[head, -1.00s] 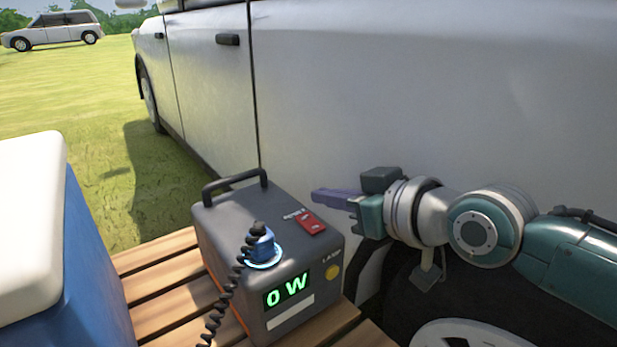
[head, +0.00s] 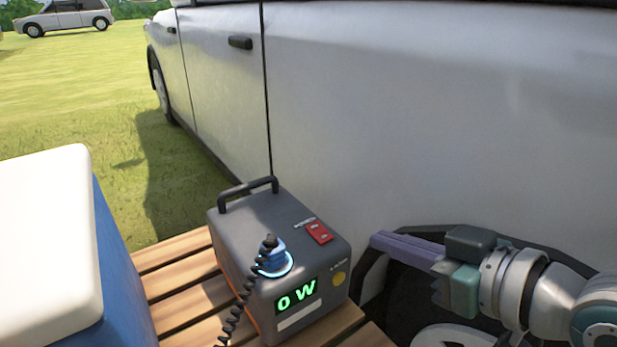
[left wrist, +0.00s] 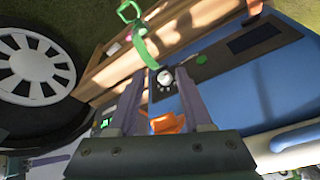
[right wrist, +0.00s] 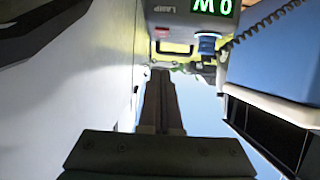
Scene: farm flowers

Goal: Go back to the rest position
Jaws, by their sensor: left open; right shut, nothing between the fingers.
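My right gripper (head: 378,241) is at the lower right of the head view, beside the white car and to the right of the power box. Its purple fingers are shut with nothing between them. The shut fingers also show in the right wrist view (right wrist: 160,78). My left gripper (left wrist: 155,90) shows only in the left wrist view. Its two fingers are apart, and an orange thing (left wrist: 168,124) appears between them, but I cannot tell its distance. My left arm is not in the head view.
A grey power box (head: 318,268) reading "0 W", with a blue plug (head: 271,257) and coiled cord, stands on a slatted wooden table (head: 178,281). A blue cooler with a white lid (head: 45,240) is at left. The white car (head: 400,120) closes off the right side.

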